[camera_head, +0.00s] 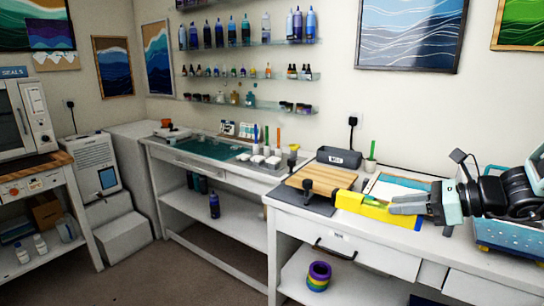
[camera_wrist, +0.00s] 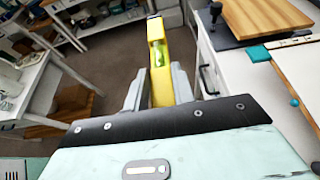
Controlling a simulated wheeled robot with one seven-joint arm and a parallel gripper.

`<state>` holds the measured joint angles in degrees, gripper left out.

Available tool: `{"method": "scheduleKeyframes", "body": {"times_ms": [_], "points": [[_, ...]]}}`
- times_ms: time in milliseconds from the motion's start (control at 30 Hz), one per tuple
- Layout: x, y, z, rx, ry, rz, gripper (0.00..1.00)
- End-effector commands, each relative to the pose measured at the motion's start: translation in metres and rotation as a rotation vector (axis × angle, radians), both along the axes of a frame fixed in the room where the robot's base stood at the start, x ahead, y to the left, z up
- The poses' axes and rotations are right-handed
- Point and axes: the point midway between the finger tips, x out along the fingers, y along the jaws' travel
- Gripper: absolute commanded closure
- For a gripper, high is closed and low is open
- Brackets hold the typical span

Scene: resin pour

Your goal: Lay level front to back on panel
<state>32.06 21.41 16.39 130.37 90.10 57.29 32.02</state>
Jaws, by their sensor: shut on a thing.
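A yellow spirit level (camera_head: 362,205) is held lengthwise in my gripper (camera_head: 394,204) by the front edge of the right workbench, pointing away from the wrist. In the wrist view the level (camera_wrist: 158,70), with its green vial, stands between the two grey fingers of my gripper (camera_wrist: 157,88), which are shut on it. A panel with a blue and white surface (camera_head: 386,189) lies on the bench behind the level, partly hidden by it. In the wrist view a pale panel edge (camera_wrist: 300,70) shows at the right, apart from the level.
A wooden board (camera_head: 322,179) lies on a dark mat to the left, with a black clamp-like piece at its front. A dark grey bin (camera_head: 338,157) and a cup with a green stick (camera_head: 371,163) stand behind. Open floor (camera_head: 190,275) lies in front of the benches.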

Motion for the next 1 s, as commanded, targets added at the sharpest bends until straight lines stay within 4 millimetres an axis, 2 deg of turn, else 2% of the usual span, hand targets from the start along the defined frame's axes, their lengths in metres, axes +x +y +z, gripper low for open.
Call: {"method": "scheduleKeyframes", "body": {"times_ms": [267,567,767,1000], "points": [[0.006,0.005,-0.013,0.002,0.002,-0.076,1.00],[0.014,0.002,-0.036,0.002,0.004,-0.212,1.00],[0.016,-0.008,-0.068,0.003,0.009,-0.367,1.00],[0.006,-0.031,-0.121,0.002,0.013,-0.591,1.00]]}}
